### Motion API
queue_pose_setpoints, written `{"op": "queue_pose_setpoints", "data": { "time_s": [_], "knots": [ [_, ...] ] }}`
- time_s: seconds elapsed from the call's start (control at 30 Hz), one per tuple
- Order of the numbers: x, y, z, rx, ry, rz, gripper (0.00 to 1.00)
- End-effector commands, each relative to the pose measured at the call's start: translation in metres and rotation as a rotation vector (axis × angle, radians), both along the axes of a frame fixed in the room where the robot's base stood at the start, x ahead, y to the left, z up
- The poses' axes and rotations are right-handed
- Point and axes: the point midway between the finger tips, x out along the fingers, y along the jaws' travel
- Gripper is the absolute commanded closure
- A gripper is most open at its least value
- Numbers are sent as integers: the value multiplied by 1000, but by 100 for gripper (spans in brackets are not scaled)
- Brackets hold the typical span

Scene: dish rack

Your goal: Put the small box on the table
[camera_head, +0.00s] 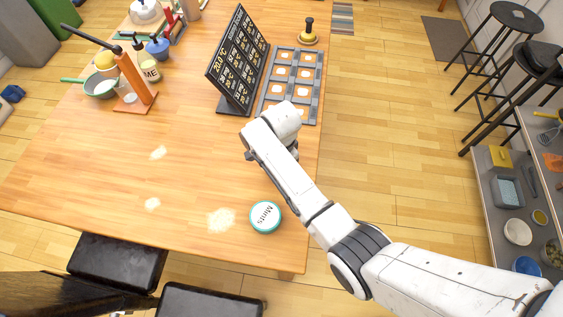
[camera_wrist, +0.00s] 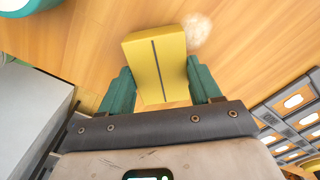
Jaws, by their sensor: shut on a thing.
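The small box (camera_wrist: 155,55) is yellow with a dark line down its face. In the wrist view it sits between the green fingers of my gripper (camera_wrist: 160,80), which is shut on it. The wooden table (camera_head: 190,180) shows in the head view, and its surface lies behind the box in the wrist view (camera_wrist: 85,35). In the head view my wrist is over the right part of the table and hides the box and fingers. I cannot tell whether the box touches the table.
A round Mints tin (camera_head: 265,216) stands near the front right edge. A grey gridded tray (camera_head: 268,88) and a black price board (camera_head: 238,60) stand behind my wrist. Jars and a pan (camera_head: 101,87) are at the back left. The middle and left front are clear, with pale patches.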

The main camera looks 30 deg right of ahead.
Motion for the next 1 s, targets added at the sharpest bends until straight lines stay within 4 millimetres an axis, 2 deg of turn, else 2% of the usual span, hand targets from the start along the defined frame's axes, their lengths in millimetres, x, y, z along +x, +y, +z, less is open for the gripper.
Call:
{"op": "queue_pose_setpoints", "data": {
  "time_s": [0.33, 0.37, 0.6, 0.67, 1.0],
  "knots": [
    [0, 0, -5, 0, 0, 0, 70],
    [0, 0, -4, 0, 0, 0, 36],
    [0, 0, -4, 0, 0, 0, 13],
    [0, 0, -4, 0, 0, 0, 7],
    [0, 0, 1, 0, -1, 0, 7]
  ]
}}
